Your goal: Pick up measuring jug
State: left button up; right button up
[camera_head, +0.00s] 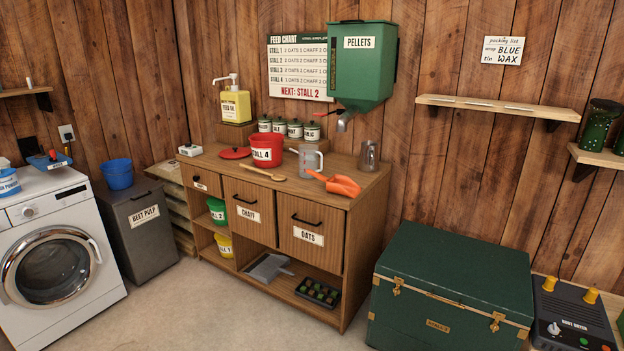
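The measuring jug (309,160) is clear with a grey tint and stands upright on top of the wooden feed cabinet (350,201), near the middle of its top. An orange scoop (340,185) lies just to its right, close to its base. A wooden spoon (262,173) lies to its left. A red bucket labelled Stall 4 (267,150) stands behind and left of it. Neither of my grippers shows in the head view.
A grey metal pitcher (369,155) stands right of the jug. The green pellets dispenser (361,70) hangs above, its spout over the cabinet's back. Several small canisters (294,129) stand behind. A green trunk (450,290) is on the floor at right. Floor in front of the cabinet is clear.

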aim_at(308, 153)
jog(key=i, duration=1.5)
